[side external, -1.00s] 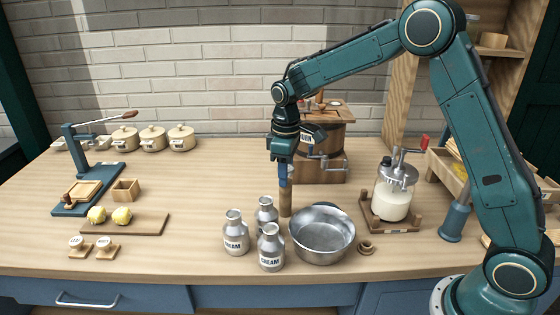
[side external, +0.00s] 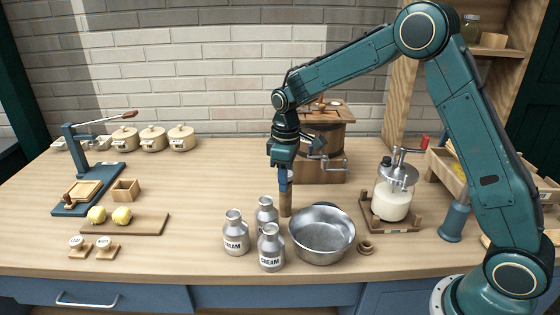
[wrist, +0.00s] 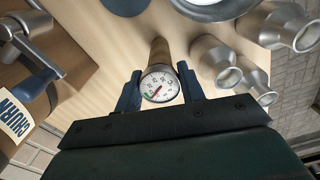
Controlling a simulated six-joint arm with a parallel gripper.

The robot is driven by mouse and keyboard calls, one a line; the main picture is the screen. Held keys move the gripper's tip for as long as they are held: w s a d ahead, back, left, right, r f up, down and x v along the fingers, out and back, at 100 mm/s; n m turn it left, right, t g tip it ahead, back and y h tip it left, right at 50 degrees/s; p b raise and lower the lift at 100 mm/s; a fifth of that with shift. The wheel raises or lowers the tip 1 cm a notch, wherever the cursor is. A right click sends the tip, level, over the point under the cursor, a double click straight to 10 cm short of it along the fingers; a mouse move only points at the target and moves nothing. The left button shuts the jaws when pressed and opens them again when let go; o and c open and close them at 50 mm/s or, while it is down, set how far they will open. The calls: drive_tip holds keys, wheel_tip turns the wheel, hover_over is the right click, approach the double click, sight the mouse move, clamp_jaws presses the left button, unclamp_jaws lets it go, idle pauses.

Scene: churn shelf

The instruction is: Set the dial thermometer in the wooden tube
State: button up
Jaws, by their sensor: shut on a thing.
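The dial thermometer (wrist: 160,87) shows its round white face in the wrist view, between the two blue fingers of my gripper (wrist: 160,92). The gripper is shut on it. The brown wooden tube (side external: 286,204) stands upright on the counter; in the wrist view the tube (wrist: 160,52) shows just beyond the dial, in line with it. In the side view my gripper (side external: 286,182) points straight down at the top of the tube. The thermometer's stem is hidden, so I cannot tell how far it is inside the tube.
Several cream cans (side external: 271,248) stand close left of the tube, and a metal bowl (side external: 322,236) stands close right. The wooden churn (side external: 323,150) is behind. A glass jar churn (side external: 393,198) stands farther right. Open counter lies left of the cans.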

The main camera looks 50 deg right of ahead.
drive_tip(key=shift+f, duration=0.55)
drive_tip(key=shift+r, duration=0.1)
idle(0.6)
drive_tip(key=o, duration=0.9)
drive_tip(key=c, duration=0.4)
drive_tip(key=shift+r, duration=0.15)
drive_tip(key=shift+r, duration=2.35)
drive_tip(key=shift+r, duration=0.1)
